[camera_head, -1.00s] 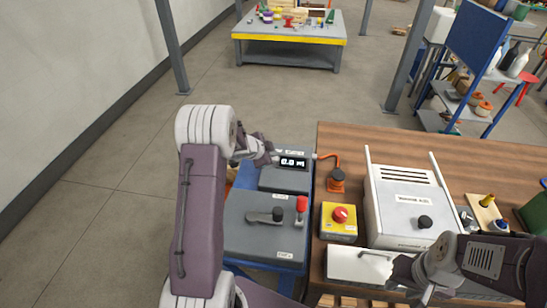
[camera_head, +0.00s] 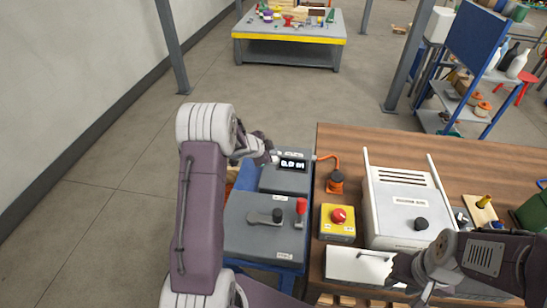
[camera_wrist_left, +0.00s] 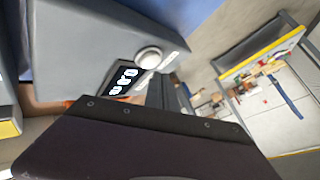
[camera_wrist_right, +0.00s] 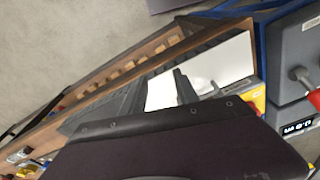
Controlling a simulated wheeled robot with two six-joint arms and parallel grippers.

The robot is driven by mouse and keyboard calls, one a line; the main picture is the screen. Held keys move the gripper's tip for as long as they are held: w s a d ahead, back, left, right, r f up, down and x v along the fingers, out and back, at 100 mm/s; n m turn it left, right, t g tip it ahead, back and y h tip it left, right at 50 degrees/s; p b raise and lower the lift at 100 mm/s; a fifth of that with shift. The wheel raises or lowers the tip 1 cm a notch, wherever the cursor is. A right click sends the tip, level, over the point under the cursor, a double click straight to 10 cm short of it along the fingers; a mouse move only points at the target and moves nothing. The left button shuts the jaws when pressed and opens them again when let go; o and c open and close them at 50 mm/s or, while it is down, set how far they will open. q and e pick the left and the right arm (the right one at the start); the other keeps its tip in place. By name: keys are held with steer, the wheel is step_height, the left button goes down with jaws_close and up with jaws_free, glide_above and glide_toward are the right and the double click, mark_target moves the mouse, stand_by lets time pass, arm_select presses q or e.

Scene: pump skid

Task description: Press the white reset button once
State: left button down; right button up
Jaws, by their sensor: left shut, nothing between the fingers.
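The white round reset button (camera_wrist_left: 149,57) sits on the grey pump unit's housing (camera_wrist_left: 90,35), beside the lit display (camera_wrist_left: 123,80), in the left wrist view. The display also shows in the head view (camera_head: 292,164). My left gripper (camera_head: 272,156) is shut and empty at the display's left edge in the head view, where it hides the button. In the left wrist view its dark fingertips (camera_wrist_left: 166,92) are close to the button; I cannot tell whether they touch it. My right gripper (camera_head: 366,256) looks shut and empty over a white panel (camera_head: 345,265).
A grey box with a black lever and red knob (camera_head: 264,225) lies in front of the display. A yellow box with a red button (camera_head: 337,232) and a white case (camera_head: 402,195) stand on the wooden bench (camera_head: 480,160). Floor is free left of the skid.

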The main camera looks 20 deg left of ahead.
arm_select(q)
step_height(320, 180, up, 5)
steer(key=p, duration=0.5)
steer(key=shift+r+p, duration=0.1)
steer(key=shift+p, duration=0.25)
stand_by(0.4)
steer(key=s+d+r+t, duration=0.1)
steer(key=d+r, duration=0.9)
steer(key=r, duration=0.1)
steer(key=s+f+n+g, duration=0.3)
steer(key=s, duration=0.7)
steer(key=s+d+f+n+g+y, duration=0.1)
steer(key=s+f+n+g, duration=0.2)
steer(key=s, duration=0.7)
steer(key=s+f+n+g, duration=0.2)
steer(key=s+n, duration=0.3)
steer(key=s, duration=0.4)
steer(key=shift+s+d+f+g, duration=0.35)
steer(key=shift+s+f+g, duration=0.05)
steer(key=shift+f, duration=0.05)
